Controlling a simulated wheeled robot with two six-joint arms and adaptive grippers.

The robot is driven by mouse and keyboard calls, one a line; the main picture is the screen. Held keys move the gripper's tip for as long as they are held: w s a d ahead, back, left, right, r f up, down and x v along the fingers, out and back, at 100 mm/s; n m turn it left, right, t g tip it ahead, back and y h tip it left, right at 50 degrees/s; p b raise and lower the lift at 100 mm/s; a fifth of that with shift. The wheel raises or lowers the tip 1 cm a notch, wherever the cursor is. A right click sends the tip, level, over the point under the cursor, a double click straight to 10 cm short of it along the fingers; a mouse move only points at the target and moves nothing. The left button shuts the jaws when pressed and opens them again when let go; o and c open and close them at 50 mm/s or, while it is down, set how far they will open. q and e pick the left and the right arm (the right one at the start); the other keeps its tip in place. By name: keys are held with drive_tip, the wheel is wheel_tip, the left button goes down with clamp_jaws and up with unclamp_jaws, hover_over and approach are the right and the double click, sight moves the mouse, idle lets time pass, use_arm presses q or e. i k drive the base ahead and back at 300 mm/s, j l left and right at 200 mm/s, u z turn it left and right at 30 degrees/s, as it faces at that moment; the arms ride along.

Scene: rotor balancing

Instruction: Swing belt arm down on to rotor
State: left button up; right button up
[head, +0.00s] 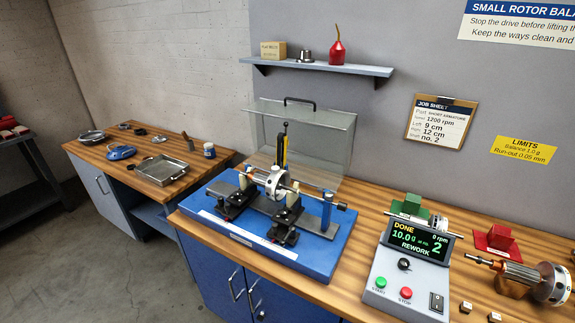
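The rotor (275,181) is a pale metal drum on a horizontal shaft. It rests across the supports of the blue balancing machine (305,256) on the workbench. A slim black and yellow arm (284,150), which looks like the belt arm, stands upright just behind the rotor. Whether it touches the rotor, and where its belt runs, is too small to tell. The clear guard (320,142) with a black handle is open behind the machine. Neither of my grippers is in view.
The control box (407,283) right of the machine reads DONE, 10.0 g, 0 rpm, REWORK. A larger armature (545,285) and a red block (499,237) lie farther right. A side bench at left holds a metal tray (160,170). A shelf (315,67) hangs above the guard.

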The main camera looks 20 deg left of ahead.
sight(282, 159)
drive_tip(key=j+z, duration=0.1)
drive_tip(key=z, duration=0.2)
drive_tip(key=j+z, duration=0.1)
drive_tip(key=z, duration=0.25)
drive_tip(key=k+j+z, duration=0.1)
drive_tip(key=j, duration=0.3)
drive_tip(key=k+j+z, duration=0.1)
drive_tip(key=j, duration=0.3)
drive_tip(key=k+j+z, duration=0.1)
drive_tip(key=j, duration=0.3)
drive_tip(key=k+j+z, duration=0.1)
drive_tip(key=j, duration=0.25)
drive_tip(key=k+j+z, duration=0.1)
drive_tip(key=j, duration=0.3)
drive_tip(key=k+j+z, duration=0.1)
drive_tip(key=j, duration=0.25)
drive_tip(key=k, duration=0.1)
